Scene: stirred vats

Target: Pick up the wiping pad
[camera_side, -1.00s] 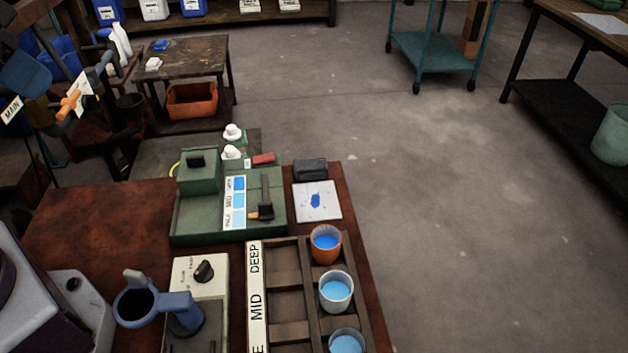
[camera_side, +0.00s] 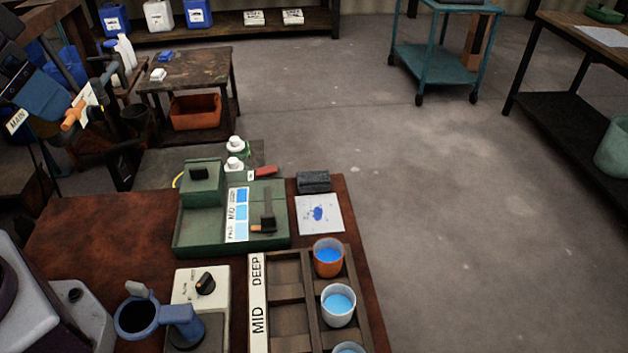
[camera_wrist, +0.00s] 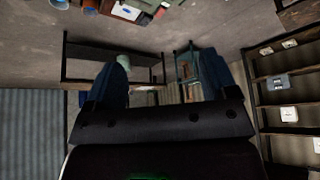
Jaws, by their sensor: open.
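The likely wiping pad is a dark grey block (camera_side: 313,181) at the back right corner of the brown bench, in the side view. It lies just behind a white tile (camera_side: 320,214) with a blue stain, and nothing covers it. My gripper (camera_wrist: 160,75) shows in the wrist view, with its two blue fingers spread wide and nothing between them. It points out across the room, well away from the pad. I cannot make out the pad surely in the wrist view.
A green tray (camera_side: 205,238) with a colour card and brush stands left of the tile. A wooden rack (camera_side: 290,310) in front holds cups of blue liquid. A blue ring holder (camera_side: 137,317) stands beside a white control box (camera_side: 198,286). Floor right of the bench is clear.

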